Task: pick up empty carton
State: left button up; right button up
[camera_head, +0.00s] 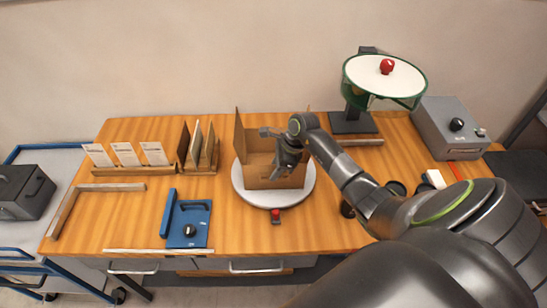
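An open brown carton (256,172) stands on a round white turntable (244,197) near the middle of the wooden table, with its flaps up. My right gripper (285,172) points down at the carton's right side, in front of its inside. The fingers are small and dark there, so I cannot tell whether they are open or touching the cardboard. The arm and gripper hide part of the carton's right side and its inside. My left gripper is not in view.
Wooden table (130,215) with card holders (125,155), dividers (198,148) and a blue fixture (187,224) at left. At right stand a green-rimmed round screen (360,75) with a red knob and a grey box (446,125). A cart (60,235) stands far left.

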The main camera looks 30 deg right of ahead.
jog(key=shift+w+a+f, duration=0.1)
jog(key=shift+f, duration=0.3)
grip_shut()
dwell(1.2)
